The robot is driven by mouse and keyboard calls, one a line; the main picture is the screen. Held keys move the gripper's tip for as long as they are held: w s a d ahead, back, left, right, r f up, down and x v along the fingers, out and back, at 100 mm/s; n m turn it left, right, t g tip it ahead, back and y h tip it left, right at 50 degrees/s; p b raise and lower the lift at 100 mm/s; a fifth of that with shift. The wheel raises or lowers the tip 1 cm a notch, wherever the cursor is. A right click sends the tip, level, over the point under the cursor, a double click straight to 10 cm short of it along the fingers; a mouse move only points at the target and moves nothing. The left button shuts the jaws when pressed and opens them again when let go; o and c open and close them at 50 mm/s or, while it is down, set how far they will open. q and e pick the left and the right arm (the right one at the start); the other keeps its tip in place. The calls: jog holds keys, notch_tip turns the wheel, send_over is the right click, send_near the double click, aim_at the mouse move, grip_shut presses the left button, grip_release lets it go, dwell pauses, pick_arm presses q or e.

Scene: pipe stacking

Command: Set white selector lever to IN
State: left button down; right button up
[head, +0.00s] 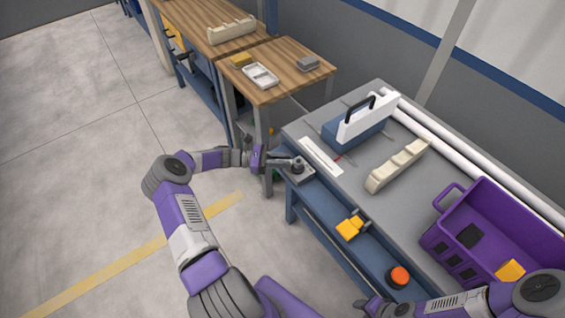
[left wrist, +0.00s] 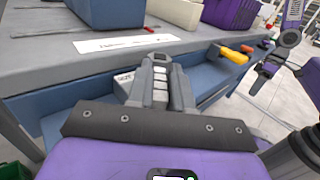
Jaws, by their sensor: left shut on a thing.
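The selector is a small grey block (head: 298,173) with a dark round top at the near left corner of the grey workbench. My left gripper (head: 284,163) reaches it from the left, with its fingers at the block. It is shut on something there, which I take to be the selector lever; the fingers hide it. In the left wrist view the fingers (left wrist: 161,82) are close together, with a small pale lettered plate (left wrist: 123,78) beside them; its word is not clear. My right gripper (head: 376,307) is at the bottom edge, its jaws unclear.
On the workbench (head: 345,193) are a white label strip (head: 320,157), a blue-white case (head: 362,123), a cream block (head: 398,165) and a purple crate (head: 480,213). A yellow part (head: 351,228) and an orange knob (head: 398,277) are on the blue front. Open floor lies left.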

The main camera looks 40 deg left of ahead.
pick_arm(q)
jog(key=c, duration=1.1)
grip_release()
jog(key=v, duration=0.7)
jog(key=shift+s+a, duration=0.15)
jog(key=shift+a, duration=0.15)
